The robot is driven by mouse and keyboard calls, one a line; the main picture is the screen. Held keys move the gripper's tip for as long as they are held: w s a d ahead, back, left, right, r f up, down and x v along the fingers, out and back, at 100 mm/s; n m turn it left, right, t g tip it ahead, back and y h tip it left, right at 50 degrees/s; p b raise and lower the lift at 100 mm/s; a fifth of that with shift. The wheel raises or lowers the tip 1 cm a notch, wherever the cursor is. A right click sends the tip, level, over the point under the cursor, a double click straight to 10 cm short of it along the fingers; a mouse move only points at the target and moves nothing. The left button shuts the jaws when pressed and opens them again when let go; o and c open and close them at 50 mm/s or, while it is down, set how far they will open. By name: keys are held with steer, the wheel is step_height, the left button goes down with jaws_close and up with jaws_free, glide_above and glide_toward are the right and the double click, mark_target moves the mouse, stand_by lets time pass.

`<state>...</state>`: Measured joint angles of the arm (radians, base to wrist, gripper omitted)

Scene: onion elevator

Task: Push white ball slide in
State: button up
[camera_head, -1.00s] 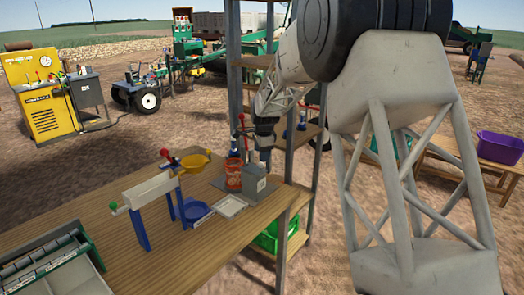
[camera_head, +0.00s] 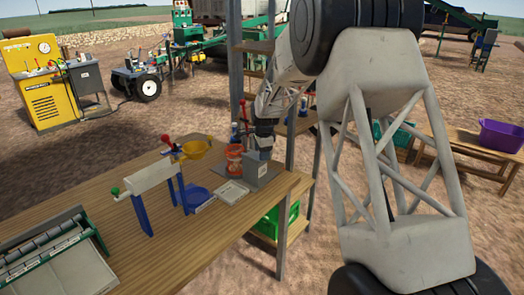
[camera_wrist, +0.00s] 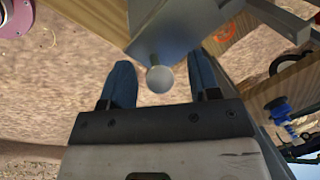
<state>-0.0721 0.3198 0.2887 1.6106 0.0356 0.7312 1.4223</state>
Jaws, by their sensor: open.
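The white ball (camera_wrist: 159,79) is a round knob on the grey box-shaped device in the wrist view. My gripper (camera_wrist: 163,82) is open, and its two blue fingers stand on either side of the ball with gaps showing. Whether a finger touches it I cannot tell. In the head view the grey device (camera_head: 256,170) stands at the right end of the wooden table (camera_head: 190,250), with the end of my arm just above and behind it. The ball and my fingertips are hidden there.
An orange-red can (camera_head: 233,158) and a white tray (camera_head: 231,191) are close to the grey device. A shelf post (camera_head: 290,150) rises close to my arm. The table's front middle is clear.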

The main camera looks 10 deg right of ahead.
mark_target(252, 153)
steer(key=c, duration=1)
steer(key=shift+w+a, duration=0.1)
steer(key=shift+a, duration=0.05)
steer(key=shift+w+a, duration=1.65)
steer(key=shift+w, duration=0.05)
steer(key=o, duration=1)
steer(key=shift+r, duration=3)
